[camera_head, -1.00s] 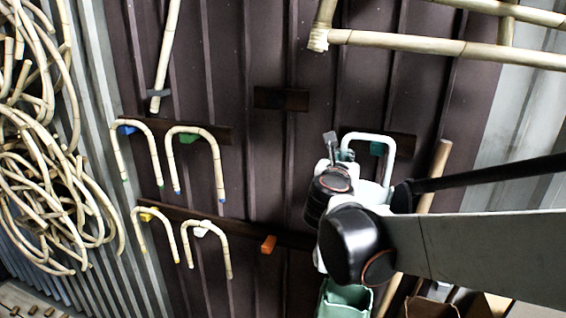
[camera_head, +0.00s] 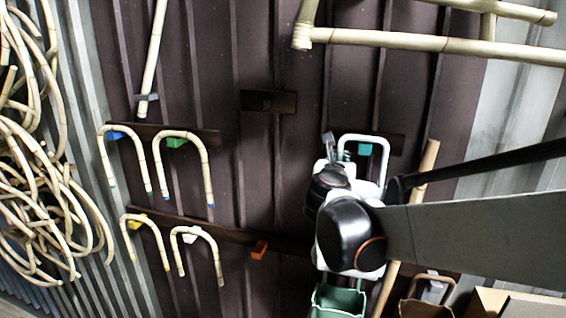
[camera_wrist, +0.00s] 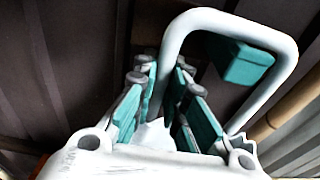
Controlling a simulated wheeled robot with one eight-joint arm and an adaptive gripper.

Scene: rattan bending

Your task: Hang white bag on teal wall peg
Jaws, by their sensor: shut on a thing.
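The white bag's handle (camera_head: 383,160) is a white arch above my gripper in the head view; the bag's body is mostly hidden behind my arm. The teal peg (camera_head: 365,149) is on a dark wall strip and shows inside the handle's loop, just under its top. In the wrist view the handle (camera_wrist: 285,45) arches over the teal peg (camera_wrist: 247,66). I cannot tell whether the handle rests on it. My gripper (camera_wrist: 158,115) has teal-padded fingers shut on the lower left part of the handle. My gripper (camera_head: 340,155) is partly hidden in the head view.
White (camera_head: 191,235), orange (camera_head: 259,250) and green (camera_head: 177,142) pegs are on the wall at left, some holding cane hooks. A wooden pole (camera_head: 410,215) stands right of my gripper. A mint-green container (camera_head: 338,302) is below. A rattan frame (camera_head: 400,42) is above.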

